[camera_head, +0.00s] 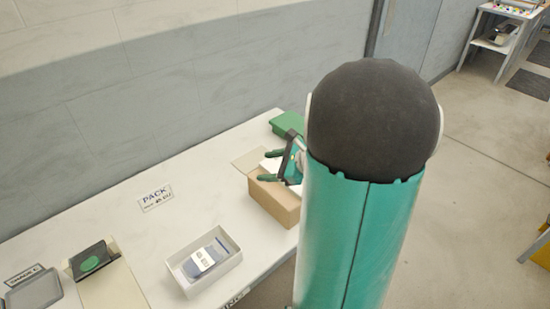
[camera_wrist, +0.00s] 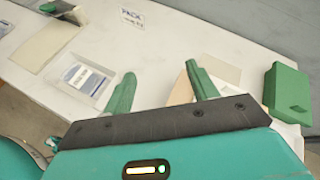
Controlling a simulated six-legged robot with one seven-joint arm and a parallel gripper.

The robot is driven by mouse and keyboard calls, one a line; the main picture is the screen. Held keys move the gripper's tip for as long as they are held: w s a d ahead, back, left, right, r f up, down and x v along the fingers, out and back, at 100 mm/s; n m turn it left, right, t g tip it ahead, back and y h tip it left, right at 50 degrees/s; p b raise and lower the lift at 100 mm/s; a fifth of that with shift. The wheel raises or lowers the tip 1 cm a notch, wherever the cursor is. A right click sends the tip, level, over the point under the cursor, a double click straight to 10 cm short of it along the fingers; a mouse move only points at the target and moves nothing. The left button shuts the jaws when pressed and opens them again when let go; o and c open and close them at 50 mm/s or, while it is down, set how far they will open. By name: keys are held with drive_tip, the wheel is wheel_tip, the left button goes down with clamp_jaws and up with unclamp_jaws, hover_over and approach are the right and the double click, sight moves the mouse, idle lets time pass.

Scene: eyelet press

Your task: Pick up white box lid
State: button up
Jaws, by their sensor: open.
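A white piece (camera_head: 271,163), possibly the white box lid, shows at the brown cardboard box (camera_head: 272,203) in the head view. It is mostly hidden by my gripper (camera_head: 266,166), and I cannot tell whether it lies in or on the box. My gripper is above or beside the brown box, and no contact is visible. An open white box (camera_head: 236,264) stands on the table, holding a grey-blue labelled pack (camera_head: 203,258).
A green box (camera_head: 286,123) stands at the table's far end, also in the wrist view (camera_wrist: 288,92). A PACK sign (camera_head: 155,197) lies on the white table (camera_head: 110,218). A dark tray with a green disc (camera_head: 90,262) and a grey tray (camera_head: 34,291) are at left.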

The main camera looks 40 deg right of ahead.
sight(272, 166)
drive_tip(key=s+d+f+m+h, duration=0.1)
drive_tip(key=d+m, duration=0.1)
drive_tip(key=d, duration=0.2)
drive_tip(key=s+d+f+m+t+h, duration=0.1)
drive_tip(key=d+f+m+h, duration=0.1)
drive_tip(key=d, duration=0.3)
drive_tip(key=s+d+f+m+t+h, duration=0.1)
drive_tip(key=d+f+m, duration=0.1)
drive_tip(key=d+m, duration=0.2)
drive_tip(key=shift+s+d+f+h, duration=0.1)
drive_tip(key=shift+d+f+h, duration=0.05)
drive_tip(key=shift+d+h, duration=0.2)
drive_tip(key=shift+w+d+f, duration=0.1)
drive_tip(key=shift+w+f, duration=0.05)
drive_tip(key=shift+w, duration=0.1)
drive_tip(key=x, duration=1.3)
drive_tip(key=shift+w, duration=0.1)
drive_tip(key=c, duration=1.1)
